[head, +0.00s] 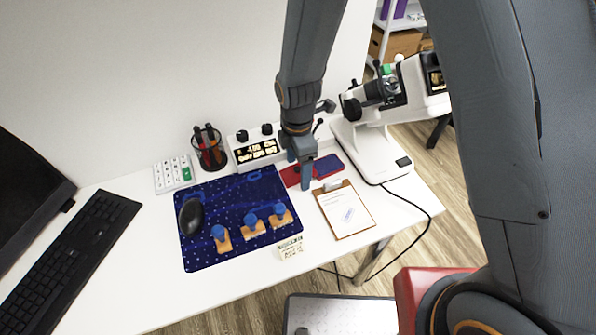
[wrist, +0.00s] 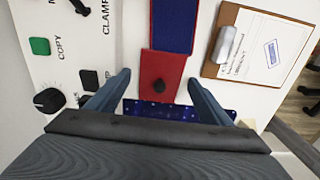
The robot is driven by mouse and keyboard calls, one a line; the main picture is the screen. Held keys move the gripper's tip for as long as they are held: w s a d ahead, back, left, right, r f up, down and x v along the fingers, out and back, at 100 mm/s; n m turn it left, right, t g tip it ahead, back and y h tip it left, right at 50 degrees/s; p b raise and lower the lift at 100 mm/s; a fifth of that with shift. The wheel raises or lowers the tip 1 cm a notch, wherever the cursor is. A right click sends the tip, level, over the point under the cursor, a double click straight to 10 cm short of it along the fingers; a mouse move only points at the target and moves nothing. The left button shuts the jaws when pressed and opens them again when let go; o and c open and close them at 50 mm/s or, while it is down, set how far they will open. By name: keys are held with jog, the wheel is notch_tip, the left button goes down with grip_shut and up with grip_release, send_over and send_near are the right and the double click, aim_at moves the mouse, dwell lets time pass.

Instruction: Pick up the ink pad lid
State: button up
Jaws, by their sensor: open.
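The ink pad lid is a flat red piece with a small black knob. It lies in the middle of the wrist view (wrist: 163,66) and is partly hidden behind my gripper in the head view (head: 289,177). The ink pad, blue with a red rim, lies right beside it, at the top of the wrist view (wrist: 174,24) and to the right in the head view (head: 328,164). My gripper (head: 299,172) is open and empty, pointing down over the lid. In the wrist view its fingers (wrist: 158,80) are on either side of the lid and knob, apart from the knob.
A labelled control box (head: 256,150) stands behind the lid. A clipboard (head: 345,209) lies to the right, near a white machine (head: 375,150). A blue patterned mat (head: 240,188) with a mouse (head: 191,216) and several stamps lies left. Bare white table shows around the clipboard.

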jog(key=c, duration=1.1)
jog(key=shift+r, duration=0.15)
